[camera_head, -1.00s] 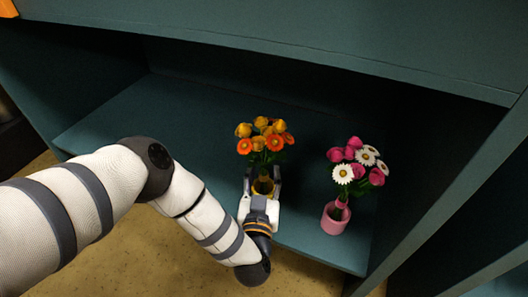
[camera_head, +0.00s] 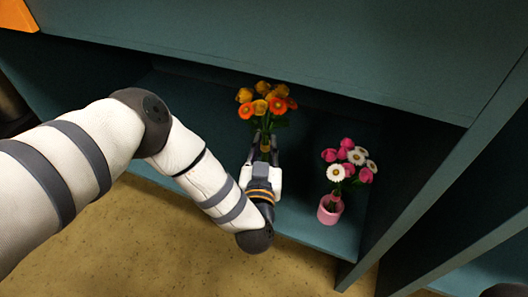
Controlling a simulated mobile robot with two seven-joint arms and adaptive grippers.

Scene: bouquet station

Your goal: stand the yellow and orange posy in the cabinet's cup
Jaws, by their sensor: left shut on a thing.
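The yellow and orange posy (camera_head: 267,102) is held with its blooms up inside the cabinet, above the shelf. My left gripper (camera_head: 264,147) is shut on its lower part, which shows as a small yellowish patch between the fingers. The fingers hide most of it, so I cannot tell whether its foot touches anything. A pink cup (camera_head: 329,210) stands on the shelf to the right of my left gripper, apart from it. A pink and white posy (camera_head: 348,162) stands in this cup, tilted to the right. My right gripper is not in view.
The teal shelf (camera_head: 290,222) has its front edge just below the pink cup. The cabinet's top panel (camera_head: 300,50) overhangs the blooms, and an upright panel (camera_head: 425,180) bounds the bay on the right. The shelf left of the gripper looks clear.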

